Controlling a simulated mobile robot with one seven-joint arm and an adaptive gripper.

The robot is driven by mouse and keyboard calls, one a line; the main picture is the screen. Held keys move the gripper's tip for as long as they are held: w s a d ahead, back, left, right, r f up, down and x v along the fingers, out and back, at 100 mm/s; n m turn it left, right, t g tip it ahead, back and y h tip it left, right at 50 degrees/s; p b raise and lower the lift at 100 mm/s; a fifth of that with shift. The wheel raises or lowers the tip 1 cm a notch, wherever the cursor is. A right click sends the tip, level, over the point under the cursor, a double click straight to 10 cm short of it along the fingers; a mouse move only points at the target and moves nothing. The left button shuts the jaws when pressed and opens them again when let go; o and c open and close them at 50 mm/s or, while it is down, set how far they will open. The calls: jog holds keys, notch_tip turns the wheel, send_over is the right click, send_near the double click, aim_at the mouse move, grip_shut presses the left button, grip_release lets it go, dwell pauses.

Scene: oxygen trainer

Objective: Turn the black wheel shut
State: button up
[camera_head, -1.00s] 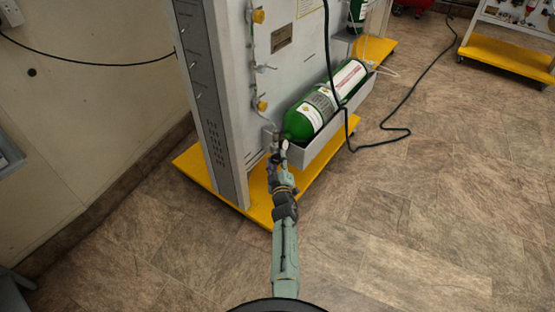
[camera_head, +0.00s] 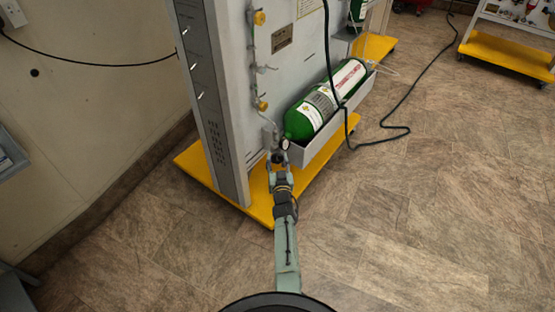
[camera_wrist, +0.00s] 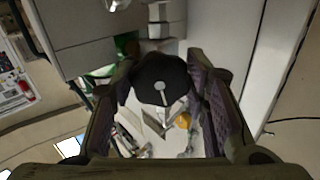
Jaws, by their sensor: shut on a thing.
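The black wheel (camera_wrist: 152,74) is a dark rounded knob with a small light pin-like mark at its centre. In the wrist view it sits between the two finger pads of my gripper (camera_wrist: 162,92), which is shut on it from both sides. In the head view my gripper (camera_head: 279,163) is at the lower front corner of the grey panel, and the wheel shows there only as a small dark spot (camera_head: 278,157). How far the wheel is turned cannot be told.
A green cylinder (camera_head: 303,119) lies in a grey tray (camera_head: 322,142) to the right. A small round gauge (camera_head: 284,144) is just above my gripper. The grey panel (camera_head: 282,72) has yellow knobs (camera_head: 262,105) and a yellow base (camera_head: 258,206). Open floor lies right.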

jog(key=shift+m, duration=1)
jog(key=o, duration=1.2)
jog(key=shift+c, duration=0.2)
jog(key=s+d, duration=0.1)
jog(key=s, duration=1.1)
jog(key=shift+d, duration=0.1)
